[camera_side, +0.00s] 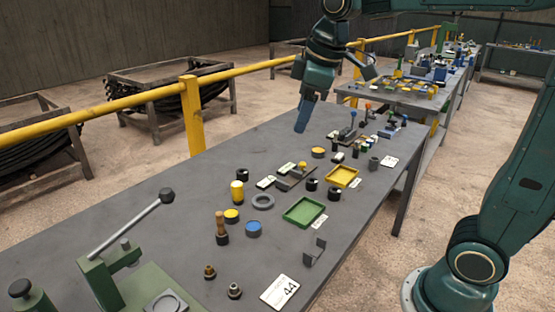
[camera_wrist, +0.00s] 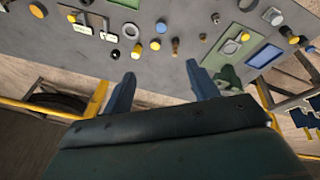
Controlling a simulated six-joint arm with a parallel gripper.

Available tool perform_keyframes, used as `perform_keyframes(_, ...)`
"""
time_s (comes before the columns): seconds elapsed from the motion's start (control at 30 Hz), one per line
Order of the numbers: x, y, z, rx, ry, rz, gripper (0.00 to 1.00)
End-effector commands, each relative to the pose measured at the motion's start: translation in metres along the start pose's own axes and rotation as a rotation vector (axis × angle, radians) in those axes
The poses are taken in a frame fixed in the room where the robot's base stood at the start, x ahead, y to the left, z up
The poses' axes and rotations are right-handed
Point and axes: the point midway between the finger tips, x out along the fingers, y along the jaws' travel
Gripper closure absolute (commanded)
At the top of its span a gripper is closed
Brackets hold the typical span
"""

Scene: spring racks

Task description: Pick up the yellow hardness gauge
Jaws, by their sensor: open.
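A yellow upright cylinder with a paler lower part (camera_side: 237,191), which looks like the hardness gauge, stands on the grey bench left of a grey ring (camera_side: 262,201).
Near the cylinder are the yellow disc (camera_side: 231,215), a wooden-handled tool (camera_side: 222,228) and a blue disc (camera_side: 254,229). A green tray (camera_side: 304,211) and a yellow tray (camera_side: 342,176) lie to the right. A lever press (camera_side: 130,275) stands front left. A yellow rail (camera_side: 100,110) runs behind the bench.

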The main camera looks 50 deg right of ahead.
Motion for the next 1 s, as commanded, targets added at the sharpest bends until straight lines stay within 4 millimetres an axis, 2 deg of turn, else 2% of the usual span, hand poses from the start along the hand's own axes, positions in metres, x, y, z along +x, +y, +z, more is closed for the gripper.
perform_keyframes(0.2,0.023,0.031,-0.039,-0.145,-0.041,-0.027,0.41)
perform_keyframes(0.47,0.059,0.065,-0.077,-0.319,-0.081,-0.066,0.41)
perform_keyframes(0.7,0.103,0.094,-0.106,-0.481,-0.112,-0.110,0.41)
perform_keyframes(1.0,0.168,0.124,-0.131,-0.681,-0.139,-0.173,0.41)
